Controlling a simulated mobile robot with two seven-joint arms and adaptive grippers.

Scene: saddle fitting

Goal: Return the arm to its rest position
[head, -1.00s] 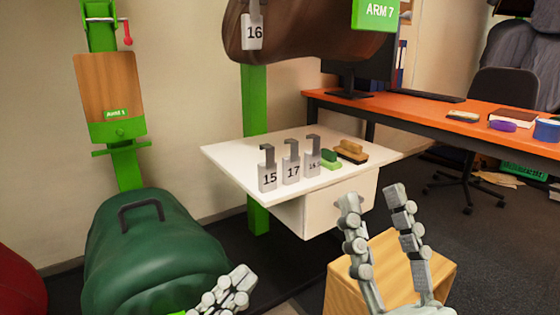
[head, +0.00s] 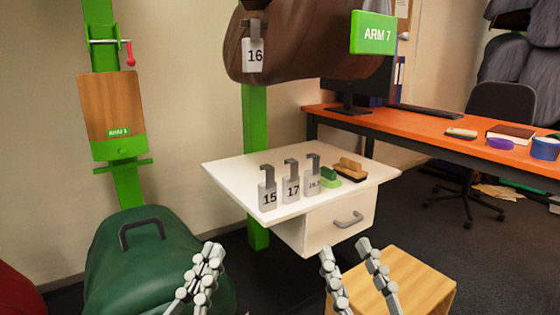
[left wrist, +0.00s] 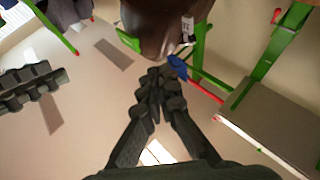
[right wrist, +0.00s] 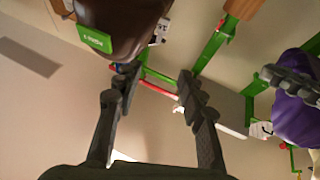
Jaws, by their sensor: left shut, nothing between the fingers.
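My left gripper (head: 212,250) is at the lower middle of the head view, in front of the green covered saddle stand, with its fingers together and nothing held. In the left wrist view its fingertips meet (left wrist: 160,82) below a dark brown saddle (left wrist: 155,30). My right gripper (head: 347,256) is in front of the white drawer unit, its two fingers apart and empty. The right wrist view also shows the gap between its fingers (right wrist: 155,85). Both grippers are apart from the objects around them, as far as I can tell.
A white table (head: 235,175) bears tags 15 (head: 268,197), 17 (head: 292,189), a third tag and brushes. A brown saddle (head: 300,40) with tag 16 (head: 253,55) hangs above. A wooden box (head: 425,280) stands at lower right, near my right gripper. An orange desk (head: 430,140) is behind.

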